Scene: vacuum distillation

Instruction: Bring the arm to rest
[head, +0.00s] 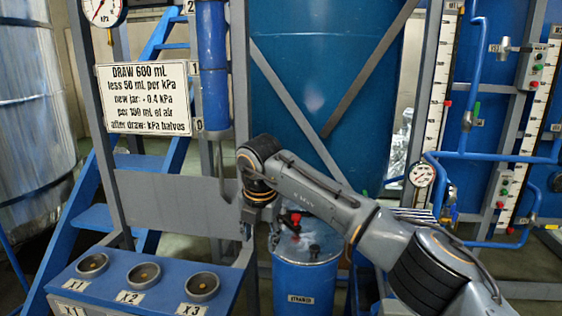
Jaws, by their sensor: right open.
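My right arm (330,196) comes in from the lower right and reaches across the middle of the head view. My right gripper (257,222) hangs from its wrist, pointing down, open, with nothing visible between its fingers. It appears in front of the grey frame, just left of the blue strainer drum (305,277) and its red-handled lid fitting. How far it is from them in depth I cannot tell. My left gripper is not in view.
A blue console (125,285) with round sockets marked X1, X2 and X3 stands at the lower left. A sign (148,98), blue cylinder (212,75), pressure gauge (103,8) and blue stairs (95,217) are behind. Pipes, gauges and scales crowd the right.

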